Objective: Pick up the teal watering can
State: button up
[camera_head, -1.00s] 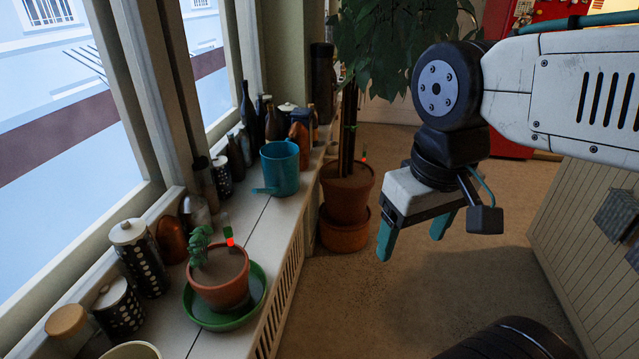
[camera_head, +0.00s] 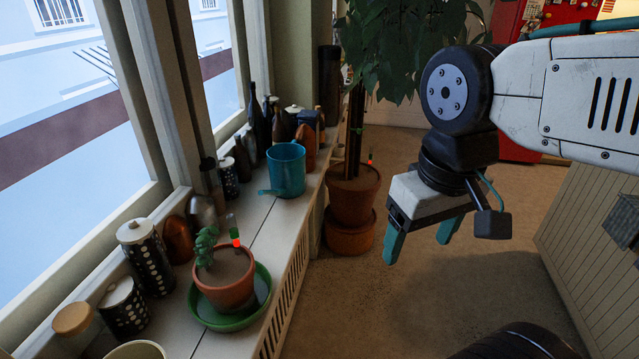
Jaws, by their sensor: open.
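The teal watering can (camera_head: 286,170) stands upright on the windowsill, left of the picture's middle. Its spout points left and toward me. My gripper (camera_head: 420,243) hangs to the right of the can, over the floor and clear of the sill. Its two teal fingers point down, are apart and hold nothing. The can and the gripper do not touch.
A small potted plant (camera_head: 223,278) on a green saucer (camera_head: 258,316) sits nearer on the sill (camera_head: 262,228). Bottles and jars line the window side. A tall plant in a terracotta pot (camera_head: 352,200) stands on the floor beyond. The floor (camera_head: 370,310) below my gripper is open.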

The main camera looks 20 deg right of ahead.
aim_at(282, 180)
jog(key=z, duration=1.9)
jog(key=i, duration=1.05)
jog(key=u, duration=2.7)
jog(key=i, duration=0.5)
jog(key=z, duration=0.05)
